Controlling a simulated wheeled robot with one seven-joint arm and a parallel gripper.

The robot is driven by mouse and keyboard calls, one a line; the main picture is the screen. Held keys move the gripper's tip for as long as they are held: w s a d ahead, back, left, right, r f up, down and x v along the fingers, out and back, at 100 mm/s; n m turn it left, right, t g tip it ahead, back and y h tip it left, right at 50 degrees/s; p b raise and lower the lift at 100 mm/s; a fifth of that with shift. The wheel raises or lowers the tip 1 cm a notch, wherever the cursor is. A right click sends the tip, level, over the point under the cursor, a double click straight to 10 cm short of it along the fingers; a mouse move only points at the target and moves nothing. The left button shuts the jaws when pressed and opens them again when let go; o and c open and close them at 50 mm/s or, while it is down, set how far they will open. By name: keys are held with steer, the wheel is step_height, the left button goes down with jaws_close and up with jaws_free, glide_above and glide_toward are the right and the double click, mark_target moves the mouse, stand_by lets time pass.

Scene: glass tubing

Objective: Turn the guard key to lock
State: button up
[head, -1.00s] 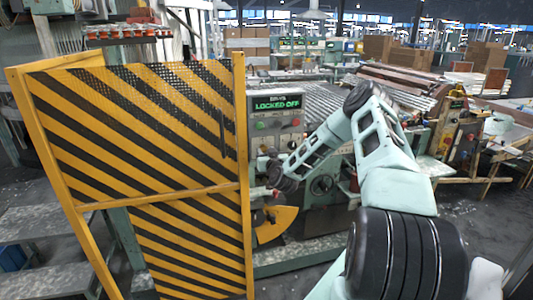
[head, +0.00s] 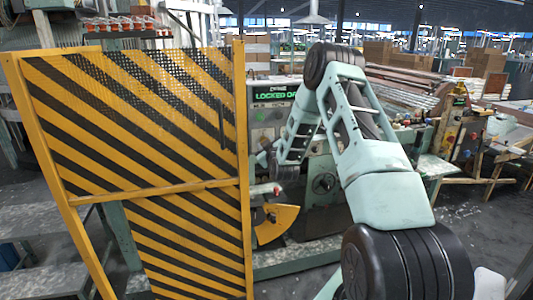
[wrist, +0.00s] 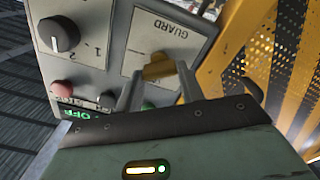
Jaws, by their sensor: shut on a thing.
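In the wrist view my gripper (wrist: 158,88) is shut on a brass-coloured guard key (wrist: 159,67). The key sits at the plate marked GUARD (wrist: 168,30), which appears upside down. Its lower part is hidden between and behind the fingers. In the head view the control box (head: 266,118) stands just right of the striped guard, and my arm covers its right side. My fingers and the key cannot be made out in the head view.
A yellow-and-black guard panel (head: 140,130) stands close to the left of the box; its yellow frame also shows in the wrist view (wrist: 235,45). A selector knob (wrist: 60,35), a pink button (wrist: 62,88) and a green button (wrist: 147,106) are near the fingers.

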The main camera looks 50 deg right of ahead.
steer(key=shift+f+n+b, duration=0.2)
steer(key=shift+n+b, duration=5.4)
steer(key=shift+b, duration=0.4)
steer(key=o, duration=1)
steer(key=shift+s+a, duration=0.1)
steer(key=shift+a, duration=0.05)
steer(key=b+v, duration=0.2)
steer(key=v, duration=1.5)
steer(key=shift+b, duration=0.3)
